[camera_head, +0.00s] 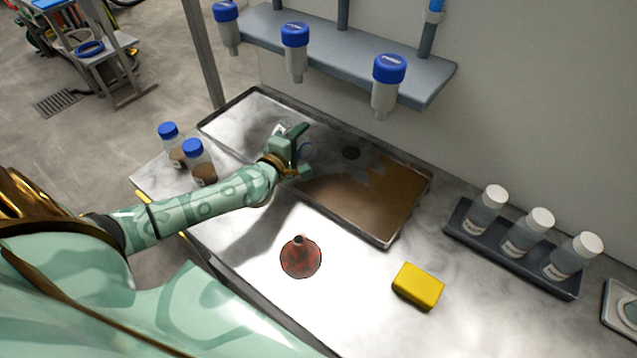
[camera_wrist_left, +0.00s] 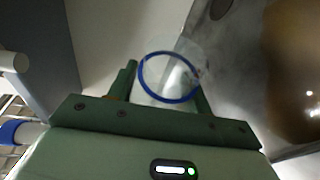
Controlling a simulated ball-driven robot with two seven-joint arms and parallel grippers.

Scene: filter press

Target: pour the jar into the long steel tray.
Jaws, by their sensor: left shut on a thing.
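My left gripper (camera_head: 300,146) is over the middle of the long steel tray (camera_head: 238,118), shut on a clear jar. In the left wrist view the ring of the jar (camera_wrist_left: 168,77) is between the fingers (camera_wrist_left: 165,88); the glass looks clear, and I cannot tell whether any liquid is left inside. Brown liquid (camera_head: 360,190) covers the right part of the tray floor; the left part shows bare metal. My right gripper is not in view.
Two blue-capped jars with brown contents (camera_head: 203,175) stand left of my forearm. A red-brown flask (camera_head: 300,258) and a yellow sponge (camera_head: 418,286) sit in front of the tray. White-capped bottles (camera_head: 527,232) stand in a dark rack at right. Blue-topped funnels (camera_head: 388,85) hang from a shelf above.

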